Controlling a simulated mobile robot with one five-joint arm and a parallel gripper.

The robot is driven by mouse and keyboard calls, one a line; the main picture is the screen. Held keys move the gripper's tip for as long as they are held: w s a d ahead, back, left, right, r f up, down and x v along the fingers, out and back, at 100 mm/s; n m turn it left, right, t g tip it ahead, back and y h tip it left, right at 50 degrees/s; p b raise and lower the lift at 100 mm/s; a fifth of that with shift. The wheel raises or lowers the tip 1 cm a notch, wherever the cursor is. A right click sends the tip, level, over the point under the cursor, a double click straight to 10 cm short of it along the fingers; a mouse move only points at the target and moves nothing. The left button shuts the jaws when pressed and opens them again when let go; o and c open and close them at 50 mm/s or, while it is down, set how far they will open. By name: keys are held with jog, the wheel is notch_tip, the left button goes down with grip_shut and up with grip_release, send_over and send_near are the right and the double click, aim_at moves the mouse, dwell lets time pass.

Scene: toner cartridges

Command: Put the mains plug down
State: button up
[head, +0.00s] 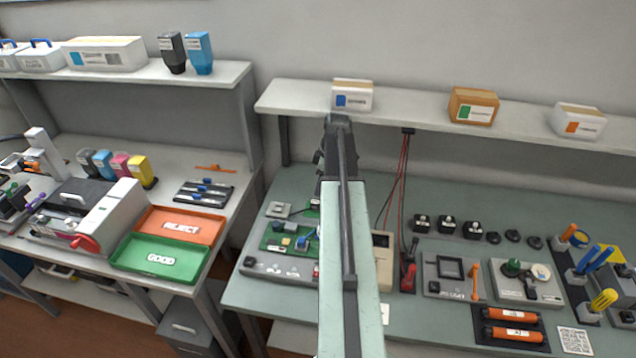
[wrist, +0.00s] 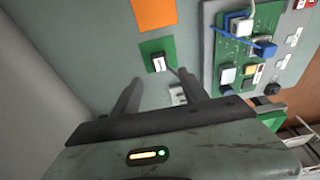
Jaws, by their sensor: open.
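A small black block with a white face, which looks like the mains plug (wrist: 158,63), rests on a green square (wrist: 146,48) in the wrist view. A thin dark line, perhaps its lead, runs from it toward the right finger. My gripper (wrist: 160,84) is open, with its two fingers spread just short of the plug and nothing between them. A small pale piece (wrist: 178,95) with dark marks shows beside the right finger, partly hidden. In the head view my arm covers the plug and the green square, and the gripper's fingers cannot be made out.
An orange square (wrist: 153,14) lies beyond the green one. A green circuit board (wrist: 236,45) on a grey panel stands to the right. In the head view, several black plug-like blocks (head: 447,225) stand on the right of the bench. A shelf (head: 290,97) with boxes runs above.

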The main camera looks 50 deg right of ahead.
jog(key=r, duration=0.1)
jog(key=r+p, duration=0.1)
jog(key=r, duration=0.1)
jog(key=shift+s+d+r+p, duration=0.15)
jog(key=shift+s+d+p, duration=0.05)
jog(key=shift+s+p, duration=0.15)
jog(key=w+a+m+g, duration=0.1)
jog(key=w+a+m, duration=0.15)
jog(key=a, duration=1.45)
jog(key=w+a+m, duration=0.1)
jog(key=w+a, duration=0.3)
jog(key=a, duration=1.3)
jog(key=s+a+m+h, duration=0.1)
jog(key=s+a+m, duration=0.2)
jog(key=a, duration=1.2)
jog(key=shift+f+g, duration=0.25)
jog(key=shift+g, duration=0.15)
